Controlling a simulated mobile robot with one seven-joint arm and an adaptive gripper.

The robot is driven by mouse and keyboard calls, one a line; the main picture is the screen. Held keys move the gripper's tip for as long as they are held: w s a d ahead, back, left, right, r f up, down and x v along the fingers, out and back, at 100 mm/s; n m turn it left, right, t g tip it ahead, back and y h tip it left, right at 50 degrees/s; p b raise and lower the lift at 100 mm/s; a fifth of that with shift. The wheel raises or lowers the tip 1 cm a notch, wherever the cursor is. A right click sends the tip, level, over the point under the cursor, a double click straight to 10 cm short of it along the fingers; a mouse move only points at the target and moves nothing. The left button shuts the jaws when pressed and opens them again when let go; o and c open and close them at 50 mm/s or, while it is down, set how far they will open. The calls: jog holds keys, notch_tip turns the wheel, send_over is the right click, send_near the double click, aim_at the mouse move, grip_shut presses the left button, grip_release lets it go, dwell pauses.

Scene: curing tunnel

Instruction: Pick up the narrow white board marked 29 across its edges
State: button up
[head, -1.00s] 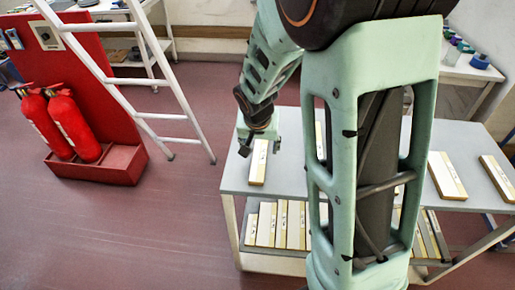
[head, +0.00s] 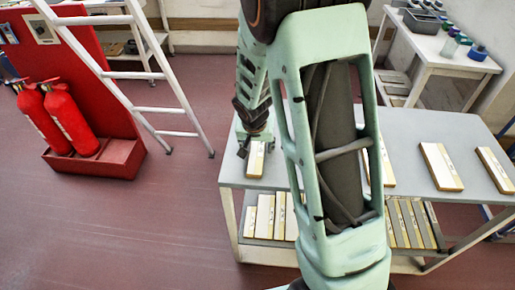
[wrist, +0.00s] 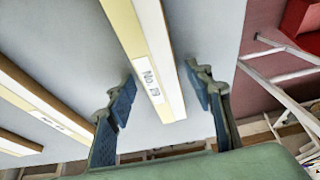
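The narrow white board (wrist: 150,45) lies flat on the upper shelf of a grey bench, with pale yellow along one side. Its label looks like "No 29", though the digits are small and tilted. In the head view the board (head: 256,161) shows below my gripper (head: 250,143), which covers its far part. In the wrist view my gripper (wrist: 161,80) is open, with one blue finger on each side of the labelled end. I see gaps between the fingers and the board; height above it is hard to tell.
The bench top (head: 400,165) holds other boards, including one at right (head: 440,166). In the wrist view a neighbouring board (wrist: 35,95) lies left of the left finger. A white ladder (head: 150,80) and fire extinguishers (head: 70,122) are left.

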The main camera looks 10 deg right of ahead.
jog(key=c, duration=1)
jog(key=shift+r, duration=0.2)
